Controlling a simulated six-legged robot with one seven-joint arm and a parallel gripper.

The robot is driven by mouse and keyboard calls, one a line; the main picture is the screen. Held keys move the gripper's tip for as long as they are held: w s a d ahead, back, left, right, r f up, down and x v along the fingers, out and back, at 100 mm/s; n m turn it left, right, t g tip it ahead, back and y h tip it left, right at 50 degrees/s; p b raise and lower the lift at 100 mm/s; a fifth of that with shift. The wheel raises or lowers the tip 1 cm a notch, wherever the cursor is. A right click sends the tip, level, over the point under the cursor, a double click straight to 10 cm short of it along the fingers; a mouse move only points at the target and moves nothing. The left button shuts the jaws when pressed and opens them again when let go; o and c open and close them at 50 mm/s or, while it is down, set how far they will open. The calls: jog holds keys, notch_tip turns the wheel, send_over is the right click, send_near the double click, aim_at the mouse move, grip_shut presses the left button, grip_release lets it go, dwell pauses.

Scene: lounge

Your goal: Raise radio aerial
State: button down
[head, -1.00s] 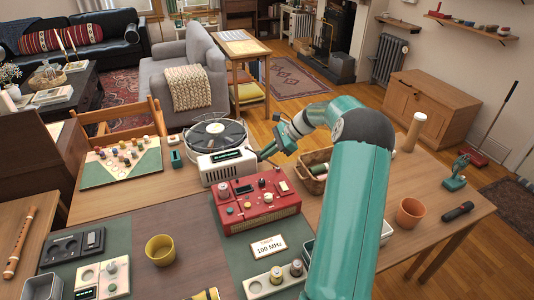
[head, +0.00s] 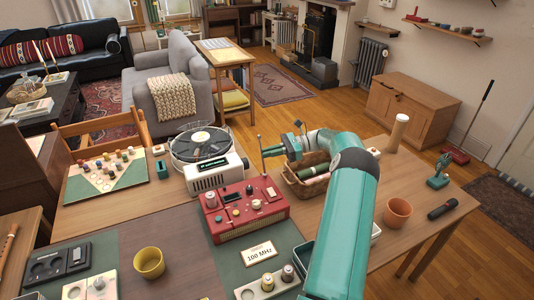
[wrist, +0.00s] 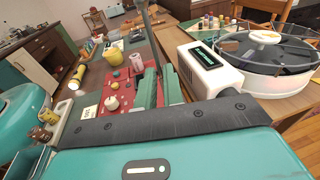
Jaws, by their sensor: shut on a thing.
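The red radio (head: 247,212) stands on the table with knobs on its top. Its thin metal aerial (head: 259,144) rises from the far right edge, nearly upright with a slight lean. My gripper (head: 268,153) reaches in from the right at the aerial and is shut on it. In the wrist view the aerial (wrist: 148,35) runs up from between the two green fingers of my gripper (wrist: 160,72). The radio's red top (wrist: 117,88) shows beyond the fingers. The aerial's foot is partly hidden.
A 100 MHz card (head: 259,253) is in front. A terracotta pot (head: 397,212) stands farther right.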

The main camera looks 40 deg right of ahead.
dwell(0.4)
jog(key=c, duration=1.5)
grip_release()
jog(key=shift+d, duration=0.1)
jog(key=v, duration=1.2)
jog(key=shift+f, duration=0.1)
